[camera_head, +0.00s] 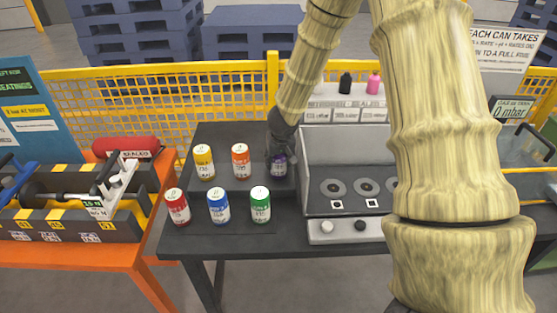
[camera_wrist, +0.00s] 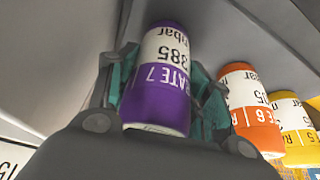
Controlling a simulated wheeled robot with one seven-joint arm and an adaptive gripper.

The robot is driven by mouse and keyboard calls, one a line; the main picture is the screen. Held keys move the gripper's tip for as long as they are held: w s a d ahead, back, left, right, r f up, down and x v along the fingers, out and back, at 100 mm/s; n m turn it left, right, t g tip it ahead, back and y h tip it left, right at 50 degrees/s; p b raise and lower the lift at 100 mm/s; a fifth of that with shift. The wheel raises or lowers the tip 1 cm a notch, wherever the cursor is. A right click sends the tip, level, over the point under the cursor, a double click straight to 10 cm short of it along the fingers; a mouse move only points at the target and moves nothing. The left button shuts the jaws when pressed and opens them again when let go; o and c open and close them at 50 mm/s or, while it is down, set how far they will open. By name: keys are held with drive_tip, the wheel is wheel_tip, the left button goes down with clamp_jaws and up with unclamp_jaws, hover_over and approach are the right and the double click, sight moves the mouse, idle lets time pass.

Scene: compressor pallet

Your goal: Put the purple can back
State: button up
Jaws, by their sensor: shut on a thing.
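The purple can (camera_head: 279,166) is at the right end of the back row of cans on the dark stepped rack (camera_head: 229,233). A white label with "385" shows on the purple can in the wrist view (camera_wrist: 160,85). My gripper (camera_head: 280,150) comes down from above and is shut around the can, with its fingers on both sides in the wrist view (camera_wrist: 165,85). The can looks upright in the head view. Whether its base touches the rack is hidden.
An orange can (camera_head: 240,162) and a yellow can (camera_head: 204,163) stand left in the back row. Red (camera_head: 177,207), blue (camera_head: 218,206) and green (camera_head: 260,205) cans stand in front. A grey station (camera_head: 346,150) with round recesses rises close on the right.

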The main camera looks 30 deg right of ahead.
drive_tip(key=shift+f, duration=0.1)
drive_tip(key=o, duration=1.4)
drive_tip(key=shift+d, duration=0.1)
drive_tip(key=shift+p+v, duration=2.7)
drive_tip(key=shift+v, duration=3.4)
